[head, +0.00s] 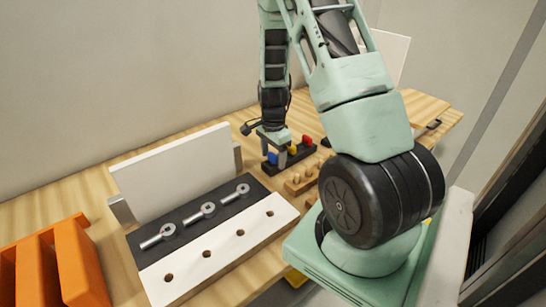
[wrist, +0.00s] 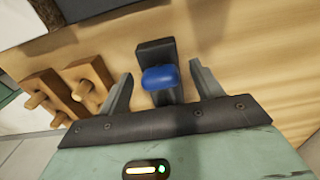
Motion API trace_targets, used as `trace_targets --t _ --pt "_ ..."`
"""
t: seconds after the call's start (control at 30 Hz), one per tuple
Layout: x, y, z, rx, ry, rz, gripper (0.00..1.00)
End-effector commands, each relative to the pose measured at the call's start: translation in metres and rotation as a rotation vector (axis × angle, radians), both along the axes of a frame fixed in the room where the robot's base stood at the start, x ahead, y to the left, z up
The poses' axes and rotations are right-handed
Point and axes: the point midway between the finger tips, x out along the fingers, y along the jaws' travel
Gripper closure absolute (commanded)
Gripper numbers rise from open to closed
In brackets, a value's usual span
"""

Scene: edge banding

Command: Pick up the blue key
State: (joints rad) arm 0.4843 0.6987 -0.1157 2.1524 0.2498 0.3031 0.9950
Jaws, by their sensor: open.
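The blue key (head: 272,158) sits at the near left end of a black holder (head: 300,158). A yellow key (head: 292,150) and a red key (head: 307,140) stand farther along the same holder. My gripper (head: 274,152) is over the blue end of the holder. In the wrist view the blue key (wrist: 160,78) lies between the two open fingers of my gripper (wrist: 160,72), with a visible gap on each side. I cannot tell how far below the fingertips it is. The yellow and red keys are hidden in the wrist view.
Wooden blocks with pegs (head: 300,181) stand close beside the holder and show in the wrist view (wrist: 87,85). A white board with holes (head: 222,250), a dark strip with metal bolts (head: 197,212) and an orange rack (head: 55,265) are on the left of the wooden bench.

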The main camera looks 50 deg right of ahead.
Motion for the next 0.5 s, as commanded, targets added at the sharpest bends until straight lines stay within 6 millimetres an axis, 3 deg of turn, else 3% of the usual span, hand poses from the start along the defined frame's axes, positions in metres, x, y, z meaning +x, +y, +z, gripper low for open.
trace_targets --t 0.2,0.37,0.5 --pt "0.0004 0.0 -0.0005 0.0 -0.001 0.0 0.35" --pt "0.0004 0.0 -0.0004 0.0 -0.001 0.0 0.79" --pt "0.0004 0.0 -0.0003 0.0 -0.001 0.0 0.83"
